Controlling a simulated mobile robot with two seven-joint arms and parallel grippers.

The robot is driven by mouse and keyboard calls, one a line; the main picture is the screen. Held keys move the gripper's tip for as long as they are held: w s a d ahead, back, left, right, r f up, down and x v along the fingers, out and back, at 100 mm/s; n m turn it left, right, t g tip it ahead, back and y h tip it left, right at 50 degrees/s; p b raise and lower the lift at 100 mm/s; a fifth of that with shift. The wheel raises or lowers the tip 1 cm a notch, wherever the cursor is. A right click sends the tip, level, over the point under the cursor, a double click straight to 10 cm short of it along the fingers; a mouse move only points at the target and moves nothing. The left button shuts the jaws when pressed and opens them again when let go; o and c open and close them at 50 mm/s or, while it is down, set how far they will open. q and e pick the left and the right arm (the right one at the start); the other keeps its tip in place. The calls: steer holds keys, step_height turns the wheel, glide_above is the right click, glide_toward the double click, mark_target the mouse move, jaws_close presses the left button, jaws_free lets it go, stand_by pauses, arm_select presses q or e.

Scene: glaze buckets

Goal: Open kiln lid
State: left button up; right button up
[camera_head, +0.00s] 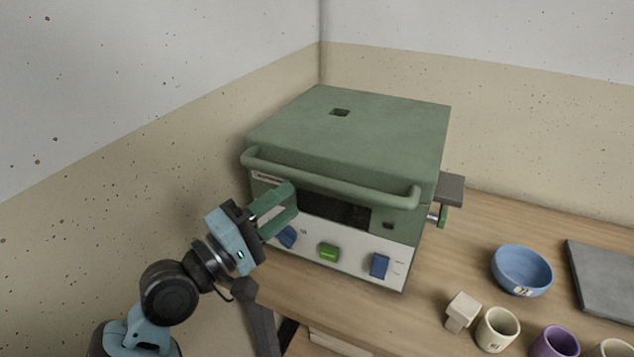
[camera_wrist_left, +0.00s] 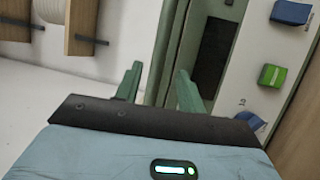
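The green kiln (camera_head: 340,215) stands on the wooden table in the corner. Its flat lid (camera_head: 360,125) is down, with a small square hole in the top and a long green bar handle (camera_head: 330,178) across the front. Whether the fingers touch the kiln cannot be told. My right gripper is not in view.
The front panel has a green switch (camera_head: 329,253) and blue knobs (camera_head: 379,266). To the right on the table are a blue bowl (camera_head: 521,270), a small wooden block (camera_head: 462,311), several cups (camera_head: 497,329) and a grey slab (camera_head: 605,280). Walls stand close behind and left.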

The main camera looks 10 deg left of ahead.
mark_target(312, 184)
arm_select(q)
steer(key=shift+p+x, duration=0.4)
steer(key=shift+x, duration=3.55)
jaws_close()
